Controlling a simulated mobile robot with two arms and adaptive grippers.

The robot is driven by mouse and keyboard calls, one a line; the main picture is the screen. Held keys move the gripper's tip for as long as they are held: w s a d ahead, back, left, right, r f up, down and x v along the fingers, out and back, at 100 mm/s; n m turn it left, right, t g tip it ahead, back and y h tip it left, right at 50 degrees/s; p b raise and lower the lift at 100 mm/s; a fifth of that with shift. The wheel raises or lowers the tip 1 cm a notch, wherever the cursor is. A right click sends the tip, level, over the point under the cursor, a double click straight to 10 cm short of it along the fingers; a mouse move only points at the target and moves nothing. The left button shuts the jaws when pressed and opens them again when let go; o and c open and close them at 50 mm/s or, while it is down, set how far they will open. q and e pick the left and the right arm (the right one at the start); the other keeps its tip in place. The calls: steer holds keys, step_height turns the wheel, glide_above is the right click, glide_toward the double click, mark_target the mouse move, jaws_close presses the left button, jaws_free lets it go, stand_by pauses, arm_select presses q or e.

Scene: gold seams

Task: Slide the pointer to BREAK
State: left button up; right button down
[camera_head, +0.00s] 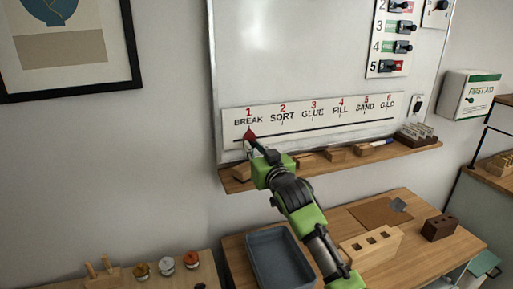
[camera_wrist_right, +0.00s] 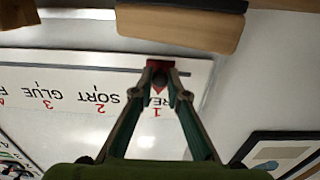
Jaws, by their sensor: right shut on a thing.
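The red pointer (camera_head: 249,134) is on the slot line of the white step strip (camera_head: 330,124), just below the word BREAK under the number 1. My right gripper (camera_head: 251,146) reaches up to it from below and is shut on it. In the right wrist view, the pointer (camera_wrist_right: 158,78) shows between the fingertips of my gripper (camera_wrist_right: 159,72). The fingers partly cover the word BREAK there. SORT, GLUE, FILL, SAND and GILD run to the right along the strip in the head view. My left gripper is not in view.
A wooden ledge (camera_head: 320,165) under the whiteboard (camera_head: 290,60) holds several wooden blocks and a marker. Below are a table with a blue-grey tray (camera_head: 279,262), a block with square holes (camera_head: 371,246) and a dark brown block (camera_head: 440,228). A first aid box (camera_head: 469,95) hangs at right.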

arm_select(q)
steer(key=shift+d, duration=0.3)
arm_select(e)
steer(key=shift+s+a, duration=0.1)
steer(key=shift+a, duration=0.1)
steer(key=c, duration=2)
jaws_free()
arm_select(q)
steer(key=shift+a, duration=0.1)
arm_select(e)
steer(key=shift+a, duration=0.15)
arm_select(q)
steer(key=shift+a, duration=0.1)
arm_select(e)
steer(key=v, duration=1.2)
steer(key=shift+f, duration=0.1)
